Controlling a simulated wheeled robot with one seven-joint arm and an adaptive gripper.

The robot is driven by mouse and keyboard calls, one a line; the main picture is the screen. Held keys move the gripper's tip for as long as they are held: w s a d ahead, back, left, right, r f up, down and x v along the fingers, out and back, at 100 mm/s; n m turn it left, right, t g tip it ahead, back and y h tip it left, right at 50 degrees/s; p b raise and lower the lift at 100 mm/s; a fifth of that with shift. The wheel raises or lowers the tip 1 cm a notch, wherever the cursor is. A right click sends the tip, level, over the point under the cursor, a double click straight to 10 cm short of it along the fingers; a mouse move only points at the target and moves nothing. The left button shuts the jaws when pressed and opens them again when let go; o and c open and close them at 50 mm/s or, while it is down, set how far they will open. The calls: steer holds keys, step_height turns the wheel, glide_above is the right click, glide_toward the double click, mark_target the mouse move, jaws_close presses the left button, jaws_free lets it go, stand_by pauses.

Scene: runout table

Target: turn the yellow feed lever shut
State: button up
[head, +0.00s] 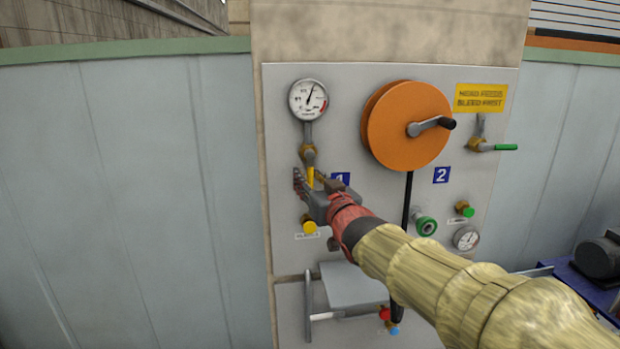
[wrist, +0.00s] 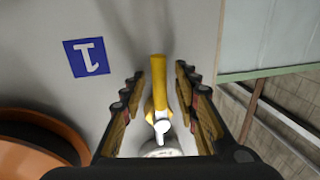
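The yellow feed lever (head: 310,177) points down from a brass valve (head: 308,153) under a white dial gauge on the grey panel. In the wrist view the yellow lever (wrist: 158,85) lies between the two fingers. My gripper (head: 312,183) is open around the lever, one finger on each side. The wrist view shows a gap between the lever and each finger of my gripper (wrist: 160,92). In the head view my gripper hides part of the panel just below the lever.
The dial gauge (head: 308,100) is above the valve. An orange reel (head: 400,125) with a crank stands out to the right. A green-handled valve (head: 495,147) is farther right. A yellow knob (head: 310,227) is below my gripper. The blue-grey wall (head: 120,190) at left is clear.

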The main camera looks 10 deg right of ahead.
steer(key=c, duration=0.3)
steer(key=c, duration=0.4)
jaws_close()
stand_by(0.3)
